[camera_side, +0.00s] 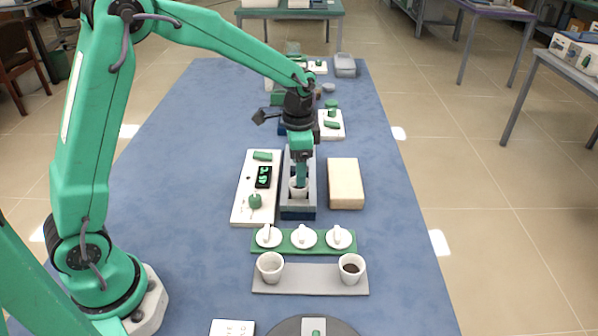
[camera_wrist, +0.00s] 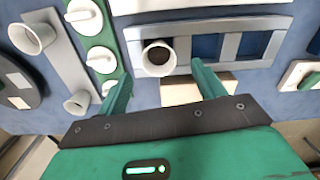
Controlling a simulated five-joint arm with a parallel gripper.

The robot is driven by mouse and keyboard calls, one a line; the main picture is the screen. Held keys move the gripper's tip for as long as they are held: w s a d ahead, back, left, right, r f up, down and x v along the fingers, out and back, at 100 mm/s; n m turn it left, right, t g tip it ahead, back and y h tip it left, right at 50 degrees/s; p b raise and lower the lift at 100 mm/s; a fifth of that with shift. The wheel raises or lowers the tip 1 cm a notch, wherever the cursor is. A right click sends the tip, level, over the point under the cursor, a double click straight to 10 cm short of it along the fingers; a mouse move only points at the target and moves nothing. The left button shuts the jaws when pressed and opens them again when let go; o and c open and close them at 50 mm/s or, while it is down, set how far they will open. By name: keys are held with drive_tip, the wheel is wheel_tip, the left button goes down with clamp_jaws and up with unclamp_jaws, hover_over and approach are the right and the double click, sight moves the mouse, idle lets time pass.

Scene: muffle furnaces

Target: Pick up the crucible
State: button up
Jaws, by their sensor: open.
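A white crucible (camera_side: 294,188) stands in the grey and blue rack (camera_side: 298,213), near its front end. In the wrist view its round mouth (camera_wrist: 158,58) shows, with a dark inside. My gripper (camera_side: 302,180) points down over this crucible and partly hides it in the side view. In the wrist view my gripper's two green fingers (camera_wrist: 162,70) are spread, with the crucible's mouth between and just beyond the tips. I cannot tell whether they reach down beside its wall. Two more white crucibles stand on a grey strip at the front, the left one (camera_side: 270,267) and the right one (camera_side: 351,269).
Three white lids (camera_side: 304,238) lie on a green strip in front of the rack. A white furnace panel (camera_side: 243,205) lies left of the rack and a beige block (camera_side: 346,184) right of it. The blue table is clear at far left and right.

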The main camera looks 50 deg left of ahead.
drive_tip(key=shift+d+f, duration=0.1)
drive_tip(key=shift+f, duration=2.55)
drive_tip(key=c, duration=1.1)
drive_tip(key=shift+r, duration=0.2)
drive_tip(key=shift+r, duration=0.6)
drive_tip(key=r, duration=0.3)
drive_tip(key=shift+s+d+r, duration=0.1)
drive_tip(key=shift+s+d, duration=0.2)
drive_tip(key=shift+d, duration=0.1)
drive_tip(key=s+d+r, duration=0.2)
drive_tip(key=d, duration=0.1)
drive_tip(key=s+d+r, duration=0.2)
drive_tip(key=d, duration=0.1)
drive_tip(key=s+d+r, duration=0.2)
drive_tip(key=d, duration=0.1)
drive_tip(key=shift+r, duration=0.15)
drive_tip(key=shift+a, duration=0.1)
